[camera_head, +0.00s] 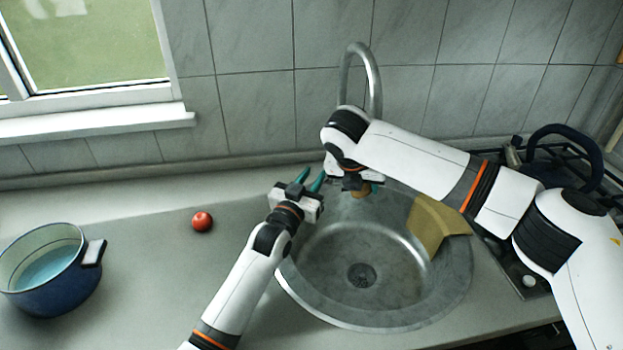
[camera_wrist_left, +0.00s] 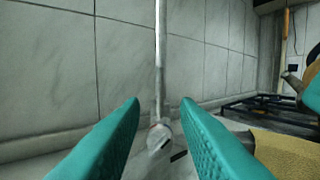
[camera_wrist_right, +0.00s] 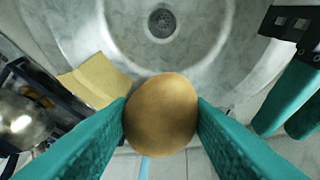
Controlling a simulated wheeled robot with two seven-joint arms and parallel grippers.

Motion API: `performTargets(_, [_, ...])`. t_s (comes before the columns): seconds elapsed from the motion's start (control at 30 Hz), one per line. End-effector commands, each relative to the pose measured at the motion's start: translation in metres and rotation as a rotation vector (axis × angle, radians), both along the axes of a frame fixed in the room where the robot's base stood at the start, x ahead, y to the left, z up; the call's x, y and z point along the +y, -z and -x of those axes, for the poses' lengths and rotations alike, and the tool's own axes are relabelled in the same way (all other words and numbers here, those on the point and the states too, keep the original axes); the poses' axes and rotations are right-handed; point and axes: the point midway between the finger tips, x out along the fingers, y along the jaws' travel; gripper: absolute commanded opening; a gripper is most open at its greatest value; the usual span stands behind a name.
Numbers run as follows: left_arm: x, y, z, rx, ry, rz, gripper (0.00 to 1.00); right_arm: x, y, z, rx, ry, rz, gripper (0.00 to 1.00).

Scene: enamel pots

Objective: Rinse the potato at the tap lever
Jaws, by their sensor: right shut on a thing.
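The brown potato (camera_wrist_right: 161,115) is clamped between the teal fingers of my right gripper (camera_wrist_right: 162,120), over the back of the sink. In the head view the potato (camera_head: 362,191) shows just below this gripper, near the foot of the curved metal tap (camera_head: 374,78). My left gripper (camera_head: 307,181) is open and empty at the sink's back left. In the left wrist view, the tap's base and what looks like its lever (camera_wrist_left: 160,138) appear between the open fingers (camera_wrist_left: 160,104), apart from them. A pale blue streak shows below the potato in the right wrist view; I cannot tell if it is water.
The round metal sink (camera_head: 320,310) has a yellow cloth (camera_head: 432,225) over its right rim. A red tomato-like item (camera_head: 202,221) and a blue pot (camera_head: 60,290) with bluish contents stand on the left counter. A stove (camera_head: 530,255) is at right, behind my right arm.

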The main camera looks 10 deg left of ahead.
Motion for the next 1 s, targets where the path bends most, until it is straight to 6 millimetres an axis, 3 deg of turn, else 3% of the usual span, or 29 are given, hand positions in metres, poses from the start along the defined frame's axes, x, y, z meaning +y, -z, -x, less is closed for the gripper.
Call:
performTargets(0.27, [0.0, 0.0, 0.0, 0.0, 0.0, 0.0, 0.28, 0.0, 0.0, 0.0, 0.0, 0.0, 0.0, 0.2])
performTargets(0.47, [0.002, 0.001, 0.001, 0.013, 0.005, 0.048, 0.0, 0.0, 0.0, 0.0, 0.0, 0.0, 0.0, 0.2])
performTargets(0.53, [0.005, 0.002, 0.002, 0.034, 0.013, 0.116, 0.0, 0.0, 0.0, 0.0, 0.0, 0.0, 0.0, 0.2])
performTargets(1.0, [0.038, 0.007, 0.023, 0.29, 0.122, 1.037, 0.0, 0.0, 0.0, 0.0, 0.0, 0.0, 0.0, 0.2])
